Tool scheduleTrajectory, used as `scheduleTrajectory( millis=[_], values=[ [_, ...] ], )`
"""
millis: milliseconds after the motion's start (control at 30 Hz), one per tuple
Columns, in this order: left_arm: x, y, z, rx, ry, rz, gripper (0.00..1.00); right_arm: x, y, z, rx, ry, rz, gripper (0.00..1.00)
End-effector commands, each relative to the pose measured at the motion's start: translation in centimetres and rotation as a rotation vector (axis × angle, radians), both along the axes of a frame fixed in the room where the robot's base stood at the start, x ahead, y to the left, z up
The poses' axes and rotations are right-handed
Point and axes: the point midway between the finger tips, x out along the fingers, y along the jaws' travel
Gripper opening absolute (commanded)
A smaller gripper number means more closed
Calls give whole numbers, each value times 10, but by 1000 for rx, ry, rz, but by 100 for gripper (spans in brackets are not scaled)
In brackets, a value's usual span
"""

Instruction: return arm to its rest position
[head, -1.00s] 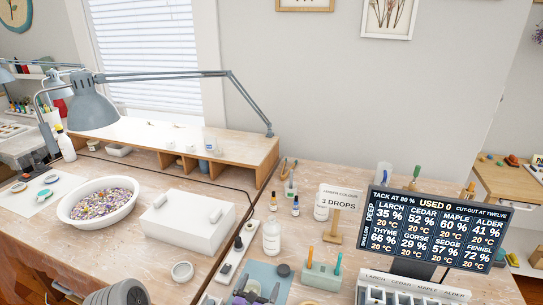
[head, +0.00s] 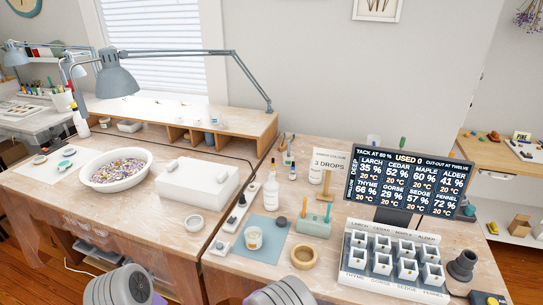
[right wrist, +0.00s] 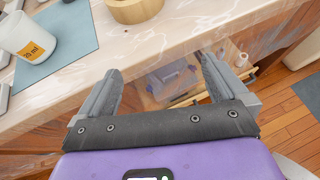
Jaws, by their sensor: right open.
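My right gripper (right wrist: 160,65) is open and empty in the right wrist view, its two fingers spread in front of the table's front edge. Through the gap I see the space below the tabletop. A rounded grey part of my right arm (head: 282,292) shows at the bottom of the head view. A similar part of my left arm (head: 124,287) shows at the bottom left; the left gripper is not visible. A white cup with an orange label (head: 253,238) stands upright on the blue mat (head: 268,251), apart from my right gripper; it also shows in the right wrist view (right wrist: 25,38).
A white mould tray (head: 392,288), a dark display (head: 408,180) and a dark stand (head: 462,266) occupy the right. A white box (head: 192,196) and bowl (head: 116,182) sit left. The floor (right wrist: 270,125) in front is open.

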Motion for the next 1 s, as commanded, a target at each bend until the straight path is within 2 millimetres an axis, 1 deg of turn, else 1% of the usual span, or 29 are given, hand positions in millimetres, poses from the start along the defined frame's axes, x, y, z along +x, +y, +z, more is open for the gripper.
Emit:
scheduleTrajectory(
  millis=[33, 67, 167, 200, 267, 300, 367, 400, 467, 500, 533, 600, 667, 700, 733, 800, 900, 1000],
  values=[
    [-1, 0, 0, 0, 2, -1, 100, -11, -13, -13, 35, 50, -58, 100],
    [-1, 0, 0, 0, 2, -1, 100, -19, -21, -21, 61, 82, -97, 100],
    [-1, 0, 0, 0, 2, -1, 100, -54, -47, -52, 170, 202, -261, 100],
    [-1, 0, 0, 0, 2, 0, 100, -74, -57, -65, 228, 257, -348, 100],
    [-1, 0, 0, 0, 2, 0, 100, -109, -70, -86, 335, 347, -507, 100],
    [-1, 0, 0, 0, 2, 0, 100, -136, -74, -99, 421, 406, -631, 100],
    [-1, 0, 0, 0, 2, -1, 100, -174, -74, -112, 550, 475, -822, 100],
    [-1, 0, 0, 0, 2, 0, 100, -196, -71, -118, 637, 510, -951, 100],
    [-1, 0, 0, 0, 2, -1, 100, -223, -62, -123, 768, 542, -1147, 100],
    [-1, 0, 0, 0, 2, 0, 100, -238, -54, -124, 855, 550, -1278, 100],
    [-1, 0, 0, 0, 2, -1, 100, -246, -49, -124, 917, 548, -1379, 100],
    [-1, 0, 0, 0, 2, 0, 100, -260, -36, -122, 1062, 518, -1612, 100],
    [-1, 0, 0, 0, 2, 0, 100, -264, -28, -119, 1178, 462, -1809, 100],
    [-1, 0, 0, 0, 2, 0, 100, -265, -26, -117, 1247, 409, -1935, 100],
    [-1, 0, 0, 0, 2, 0, 100, -264, -25, -115, 1296, 363, -2023, 100],
    [-1, 0, 0, 0, 2, 0, 100, -260, -28, -113, 1386, 243, -2205, 100],
    [-1, 0, 0, 0, 2, 0, 100, -255, -37, -111, 1472, 70, -2394, 100],
    [-1, 0, 0, 0, 2, -1, 100, -253, -47, -110, 1512, -64, -2506, 100]
  ],
)
